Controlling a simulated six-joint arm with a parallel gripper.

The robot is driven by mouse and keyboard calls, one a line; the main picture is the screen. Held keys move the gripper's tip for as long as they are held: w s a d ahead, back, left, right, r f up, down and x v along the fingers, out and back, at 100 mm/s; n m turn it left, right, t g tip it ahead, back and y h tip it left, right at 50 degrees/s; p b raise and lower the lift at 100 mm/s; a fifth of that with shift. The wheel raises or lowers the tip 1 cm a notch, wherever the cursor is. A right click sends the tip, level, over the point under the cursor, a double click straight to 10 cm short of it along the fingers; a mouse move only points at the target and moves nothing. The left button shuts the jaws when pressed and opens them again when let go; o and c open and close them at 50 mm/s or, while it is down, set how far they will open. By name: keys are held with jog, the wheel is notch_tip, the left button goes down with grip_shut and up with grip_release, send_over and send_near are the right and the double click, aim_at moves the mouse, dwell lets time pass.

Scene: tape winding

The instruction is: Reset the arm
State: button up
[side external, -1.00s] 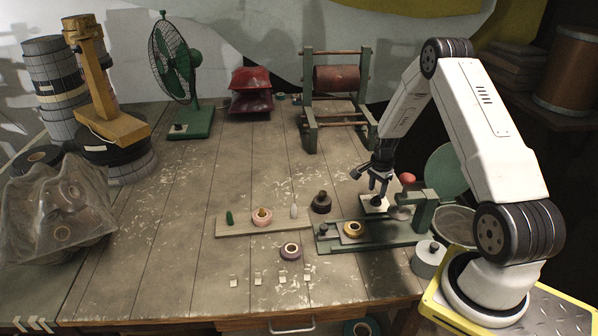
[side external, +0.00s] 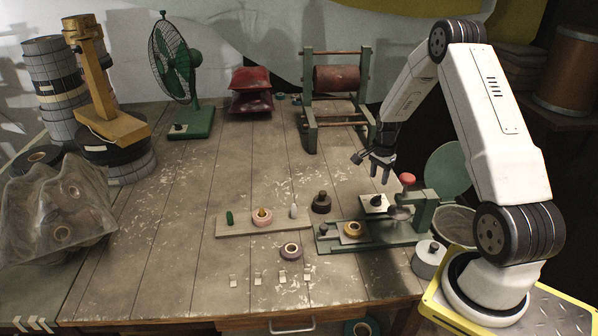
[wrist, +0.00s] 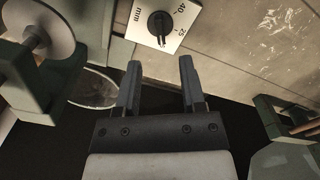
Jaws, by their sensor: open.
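My gripper (side external: 383,168) is open and empty. It hangs in the air above the right part of the workbench, over the green winding fixture (side external: 335,242). In the wrist view my gripper (wrist: 160,75) shows two dark fingers spread apart with nothing between them. Ahead of the fingers is a white dial plate (wrist: 160,22) with a black knob and markings reading mm, 40 and 25. The plate also shows in the side view (side external: 376,203), below my fingertips and apart from them. A yellow-brown tape roll (side external: 353,230) sits on the fixture.
A wooden board (side external: 240,230) holds a green piece, a pink roll and a pale bottle-like item. A purple roll (side external: 290,251) and a dark spool (side external: 321,203) stand nearby. A green rack (side external: 308,120) and fan (side external: 190,120) stand behind. The bench's left middle is clear.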

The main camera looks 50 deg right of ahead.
jog(key=a+r+n+t, duration=0.1)
jog(key=a+r+n, duration=0.35)
jog(key=a, duration=0.35)
jog(key=a+r+n, duration=0.3)
jog(key=a+n, duration=0.2)
jog(key=a, duration=0.4)
jog(key=a+r+n+t, duration=0.1)
jog(key=a+r+n, duration=0.2)
jog(key=a+n, duration=0.35)
jog(key=s+a+r+n, duration=0.1)
jog(key=s+a+n, duration=0.4)
jog(key=a, duration=0.5)
jog(key=shift+s+r+t, duration=0.3)
jog(key=shift+s+r, duration=0.1)
jog(key=shift+s, duration=0.4)
